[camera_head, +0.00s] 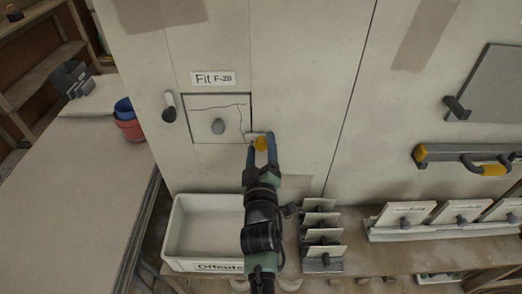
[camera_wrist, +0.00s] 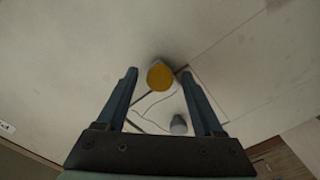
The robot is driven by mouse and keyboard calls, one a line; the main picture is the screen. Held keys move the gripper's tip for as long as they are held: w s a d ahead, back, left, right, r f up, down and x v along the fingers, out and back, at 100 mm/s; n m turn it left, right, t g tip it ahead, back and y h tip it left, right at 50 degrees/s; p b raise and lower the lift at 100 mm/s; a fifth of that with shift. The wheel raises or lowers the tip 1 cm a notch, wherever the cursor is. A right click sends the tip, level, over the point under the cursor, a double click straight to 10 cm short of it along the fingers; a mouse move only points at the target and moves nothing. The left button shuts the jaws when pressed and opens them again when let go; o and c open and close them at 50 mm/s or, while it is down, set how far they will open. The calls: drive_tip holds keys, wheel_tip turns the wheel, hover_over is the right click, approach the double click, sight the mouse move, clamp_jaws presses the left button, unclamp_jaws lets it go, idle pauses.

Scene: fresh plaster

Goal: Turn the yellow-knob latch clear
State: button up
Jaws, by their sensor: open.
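The yellow knob (camera_head: 262,143) sits on a pale latch at the right edge of a square wall opening. The latch's pale bar (camera_head: 252,136) appears to lie sideways, its left end at the panel's edge. The cracked panel (camera_head: 205,107) fills the opening and has a grey knob (camera_head: 218,127). My gripper (camera_head: 261,147) is open, with its fingers on either side of the yellow knob. In the wrist view the yellow knob (camera_wrist: 160,76) shows between the fingertips of my gripper (camera_wrist: 159,74), with gaps on both sides. The panel's grey knob (camera_wrist: 179,125) also shows there.
A second latch with a dark knob (camera_head: 169,114) stands upright left of the opening. A label "Fit F-28" (camera_head: 213,78) is above. A white offcuts bin (camera_head: 180,235) and racked small panels (camera_head: 322,235) sit below. A yellow-ended bar (camera_head: 455,153) is at right.

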drive_tip(key=shift+w, duration=0.55)
clamp_jaws()
